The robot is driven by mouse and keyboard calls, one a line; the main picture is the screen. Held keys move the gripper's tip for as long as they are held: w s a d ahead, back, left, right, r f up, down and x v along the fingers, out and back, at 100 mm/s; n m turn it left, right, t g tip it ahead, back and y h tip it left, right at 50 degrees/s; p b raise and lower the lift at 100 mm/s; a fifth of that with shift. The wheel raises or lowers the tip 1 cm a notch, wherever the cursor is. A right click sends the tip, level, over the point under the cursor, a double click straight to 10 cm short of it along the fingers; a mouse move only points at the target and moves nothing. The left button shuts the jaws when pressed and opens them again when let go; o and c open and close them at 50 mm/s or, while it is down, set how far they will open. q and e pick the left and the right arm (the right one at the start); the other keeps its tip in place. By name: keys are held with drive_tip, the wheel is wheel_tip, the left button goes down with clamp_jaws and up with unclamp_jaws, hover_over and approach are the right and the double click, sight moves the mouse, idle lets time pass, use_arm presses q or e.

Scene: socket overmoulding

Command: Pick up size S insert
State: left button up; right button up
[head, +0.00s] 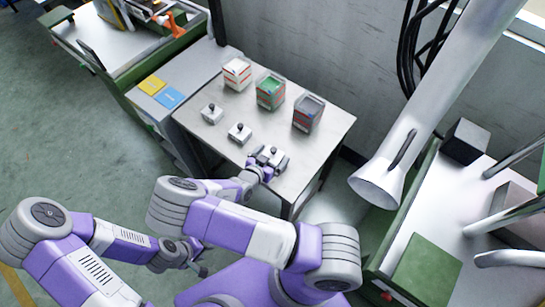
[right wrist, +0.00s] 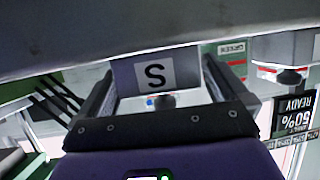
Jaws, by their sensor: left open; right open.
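The size S insert is a pale block with a black S on a white label (right wrist: 155,73), seen close up in the right wrist view. In the head view it appears to be the block with a dark knob (head: 273,153) at the table's near edge. My right gripper (head: 266,161) is at this block. In the right wrist view its open fingers (right wrist: 155,88) stand on either side of the labelled block, and I cannot tell whether they touch it. My left gripper (head: 196,263) is open, low and away from the table.
Two similar knobbed blocks (head: 240,132) and (head: 212,113) stand further left on the table (head: 319,147). Behind them are a white-red bin (head: 237,73), a green bin (head: 270,91) and a grey-red bin (head: 308,113). A white lamp-like hood (head: 380,182) hangs to the right.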

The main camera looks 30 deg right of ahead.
drive_tip(key=shift+w+d+f, duration=0.1)
drive_tip(key=shift+d, duration=0.15)
drive_tip(key=shift+c, duration=0.5)
drive_tip(key=c, duration=1.4)
